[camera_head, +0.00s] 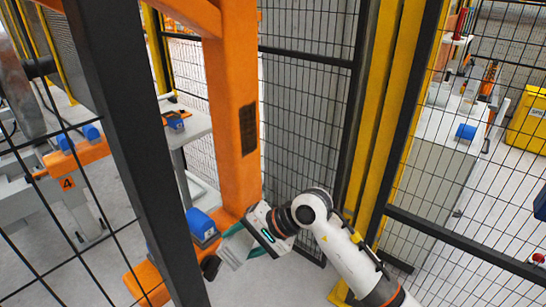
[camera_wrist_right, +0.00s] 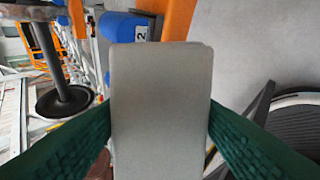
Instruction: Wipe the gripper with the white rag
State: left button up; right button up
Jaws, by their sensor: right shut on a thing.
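My right gripper (camera_head: 243,243) reaches in low at the middle of the head view, beside the orange gantry post. In the right wrist view its green ribbed fingers (camera_wrist_right: 160,112) are shut on the white rag (camera_wrist_right: 160,85), a flat pale grey-white piece that fills the middle. The rag shows small and pale in the head view (camera_head: 235,251). The gantry gripper, an orange arm (camera_head: 149,281) with a blue pad (camera_head: 201,225), is just left of my gripper. The blue pad (camera_wrist_right: 118,27) with a "2" label lies behind the rag; contact cannot be told. My left gripper is out of view.
The orange post (camera_head: 232,125) stands close to my right arm. Black mesh fence and a yellow post (camera_head: 383,110) stand behind it. Another orange arm (camera_head: 78,156) marked 4, with blue pads, is at the left. A dark fence post (camera_head: 130,130) crosses the front.

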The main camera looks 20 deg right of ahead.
jog(key=w+r+m+t, duration=0.1)
jog(key=r, duration=0.1)
jog(key=w+d+r+m+t+y+p, duration=0.1)
jog(key=w+r+t, duration=0.1)
jog(key=r, duration=0.1)
jog(key=w+d+r+m+t, duration=0.1)
jog(key=r+m+t, duration=0.1)
jog(key=r, duration=0.1)
jog(key=shift+w+d+y+p, duration=0.1)
jog(key=shift+w+y+p, duration=0.2)
jog(key=shift+p, duration=0.05)
notch_tip(320, 180, up, 2)
jog(key=w+d+m+t, duration=0.2)
jog(key=t, duration=0.1)
jog(key=m+t+h+p, duration=0.2)
jog(key=m+t, duration=0.1)
send_near(239, 150)
jog(key=shift+n, duration=0.3)
jog(key=shift+f+b+x, duration=0.2)
jog(key=shift+b+x, duration=0.35)
jog(key=shift+x, duration=1.75)
jog(key=shift+x, duration=0.9)
